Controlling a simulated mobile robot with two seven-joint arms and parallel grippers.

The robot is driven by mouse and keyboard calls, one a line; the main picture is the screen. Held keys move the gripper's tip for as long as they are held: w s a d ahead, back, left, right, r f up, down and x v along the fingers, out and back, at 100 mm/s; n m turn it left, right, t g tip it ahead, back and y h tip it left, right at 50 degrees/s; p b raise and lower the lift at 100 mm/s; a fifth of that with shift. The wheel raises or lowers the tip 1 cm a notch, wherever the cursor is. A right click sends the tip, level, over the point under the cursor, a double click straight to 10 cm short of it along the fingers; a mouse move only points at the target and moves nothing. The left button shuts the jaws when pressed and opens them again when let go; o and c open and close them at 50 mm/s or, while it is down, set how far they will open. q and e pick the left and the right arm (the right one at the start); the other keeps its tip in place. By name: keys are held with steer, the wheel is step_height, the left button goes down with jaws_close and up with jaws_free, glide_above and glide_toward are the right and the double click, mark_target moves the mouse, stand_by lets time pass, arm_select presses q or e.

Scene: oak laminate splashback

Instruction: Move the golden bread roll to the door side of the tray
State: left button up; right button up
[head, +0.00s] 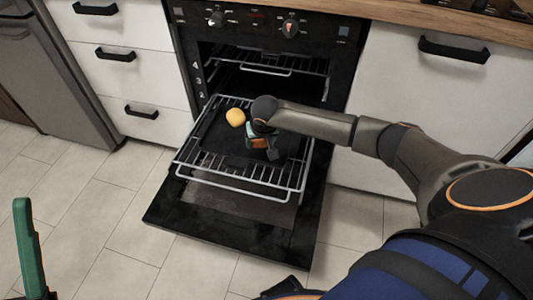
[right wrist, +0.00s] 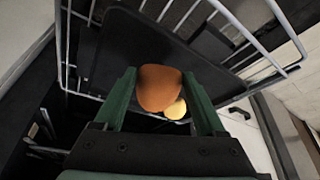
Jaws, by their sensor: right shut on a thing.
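My right gripper (head: 265,150) is over the dark tray (head: 212,138) on the pulled-out oven rack, shut on an orange-brown roll (right wrist: 158,88). In the right wrist view the roll sits between the two green fingers (right wrist: 162,98). In the head view only part of this roll (head: 258,143) shows beside the gripper. A paler, golden-yellow roll (head: 235,117) lies apart from the gripper, to its left towards the oven. It also shows partly behind the held roll in the right wrist view (right wrist: 177,109). One green finger of my left gripper (head: 28,245) shows at the lower left; its opening cannot be told.
The oven door (head: 225,225) is folded down below the wire rack (head: 240,188). An upper rack (head: 270,68) is inside the oven. White drawers (head: 120,65) and a cabinet (head: 420,100) flank it. The tiled floor (head: 90,215) at left is clear.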

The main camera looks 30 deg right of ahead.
mark_target(266, 155)
steer(key=shift+s+d+f, duration=0.2)
steer(key=shift+d+f, duration=0.15)
steer(key=shift+f, duration=0.1)
steer(key=shift+s+d+f, duration=0.15)
steer(key=shift+d+f, duration=0.2)
steer(key=shift+f, duration=0.1)
steer(key=f+b, duration=0.2)
steer(key=f, duration=0.1)
steer(key=shift+d+f, duration=0.2)
steer(key=shift+f, duration=0.15)
steer(key=o, duration=1.1)
